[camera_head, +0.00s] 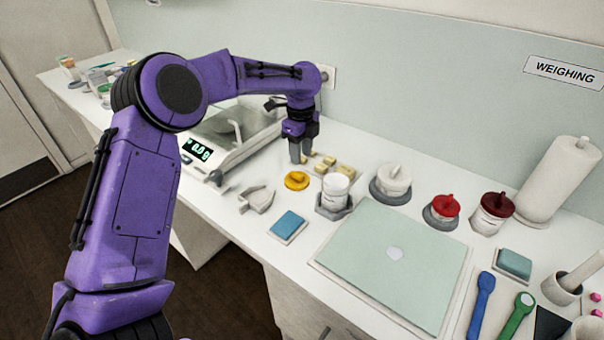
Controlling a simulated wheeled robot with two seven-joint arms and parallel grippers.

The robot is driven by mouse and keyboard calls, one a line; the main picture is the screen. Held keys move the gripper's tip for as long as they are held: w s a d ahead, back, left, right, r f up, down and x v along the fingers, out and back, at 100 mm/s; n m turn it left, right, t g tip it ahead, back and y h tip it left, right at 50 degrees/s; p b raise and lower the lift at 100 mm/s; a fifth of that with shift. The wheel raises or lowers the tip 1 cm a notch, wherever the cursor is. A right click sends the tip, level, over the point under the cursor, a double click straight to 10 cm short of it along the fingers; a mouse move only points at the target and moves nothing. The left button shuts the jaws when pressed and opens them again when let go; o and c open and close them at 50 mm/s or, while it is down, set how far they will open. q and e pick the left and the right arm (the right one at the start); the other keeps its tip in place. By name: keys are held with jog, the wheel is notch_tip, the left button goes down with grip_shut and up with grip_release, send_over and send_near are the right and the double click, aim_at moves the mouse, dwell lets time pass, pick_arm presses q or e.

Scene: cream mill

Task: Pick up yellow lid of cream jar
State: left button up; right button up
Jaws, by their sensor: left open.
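The yellow lid (297,180) lies flat on the white counter, a round disc with a small raised grip. A white cream jar (335,191) stands in a grey holder just right of the lid. My left gripper (300,157) is open and empty, pointing down behind the lid in the picture, apart from it as far as I can tell. My right gripper is not in view.
A scale (222,139) reading 0.0 g stands left of the gripper. Small yellowish blocks (330,161) lie just right of the fingers. A grey V-shaped piece (257,198) and a blue pad (288,226) lie nearby. Red-lidded (445,206) jars stand right.

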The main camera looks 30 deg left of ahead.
aim_at(297, 173)
pick_arm(q)
jog(key=shift+s+f, duration=0.7)
jog(key=shift+f, duration=0.05)
jog(key=f, duration=0.2)
jog(key=w+a+f+p, duration=0.1)
jog(key=f, duration=0.1)
jog(key=f+p, duration=0.1)
jog(key=shift+w+a+f, duration=0.15)
jog(key=shift+f, duration=0.25)
jog(key=shift+s+r, duration=0.1)
jog(key=shift+s, duration=0.15)
jog(key=shift+c, duration=0.9)
grip_shut()
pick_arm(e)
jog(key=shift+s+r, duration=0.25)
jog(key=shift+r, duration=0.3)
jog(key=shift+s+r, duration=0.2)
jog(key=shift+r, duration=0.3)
